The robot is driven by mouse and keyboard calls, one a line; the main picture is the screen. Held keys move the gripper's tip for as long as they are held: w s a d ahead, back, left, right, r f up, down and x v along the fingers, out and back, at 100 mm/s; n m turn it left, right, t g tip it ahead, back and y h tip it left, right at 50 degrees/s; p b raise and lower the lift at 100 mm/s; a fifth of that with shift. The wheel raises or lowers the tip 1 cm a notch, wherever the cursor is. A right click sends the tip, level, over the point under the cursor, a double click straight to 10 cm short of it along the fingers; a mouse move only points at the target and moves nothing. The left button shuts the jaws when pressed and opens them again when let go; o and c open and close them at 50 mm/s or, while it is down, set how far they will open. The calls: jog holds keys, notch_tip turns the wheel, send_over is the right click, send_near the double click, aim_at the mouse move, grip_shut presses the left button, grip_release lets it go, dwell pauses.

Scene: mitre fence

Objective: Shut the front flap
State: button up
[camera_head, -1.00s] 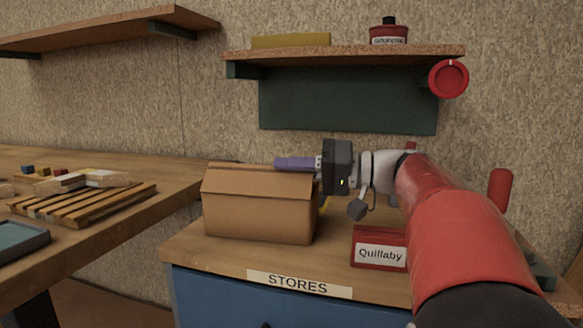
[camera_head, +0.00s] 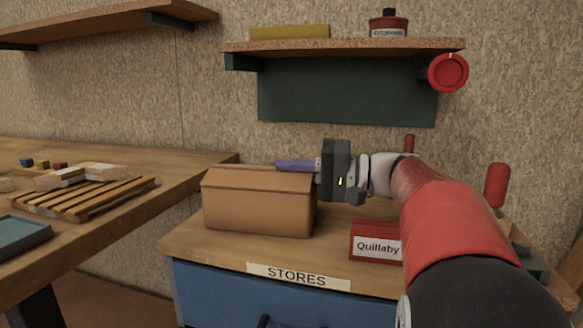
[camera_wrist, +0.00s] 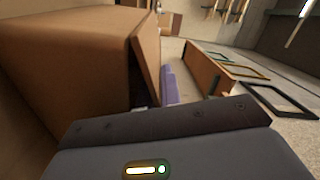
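A brown cardboard box (camera_head: 258,213) stands on the wooden top of the stores cabinet. A sloping flap (camera_head: 258,180) covers its upper front, with its lower edge near the top of the front wall. My gripper (camera_head: 278,166) is at the box's upper right, pointing left, its purple fingers close together along the top rear edge. In the wrist view the box (camera_wrist: 70,65) fills the left side. A panel (camera_wrist: 146,68) stands at an angle from it with a dark gap, beside my purple fingers. I cannot tell whether they touch it.
A red box labelled Quillaby (camera_head: 375,242) stands right of the cardboard box, below my arm. A shelf (camera_head: 345,47) hangs above with a red-and-black container (camera_head: 388,24). A bench (camera_head: 120,220) at left carries a slatted pallet (camera_head: 85,196) and a tray (camera_head: 22,232).

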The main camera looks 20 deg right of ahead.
jog(key=o, duration=0.4)
jog(key=shift+f, duration=0.15)
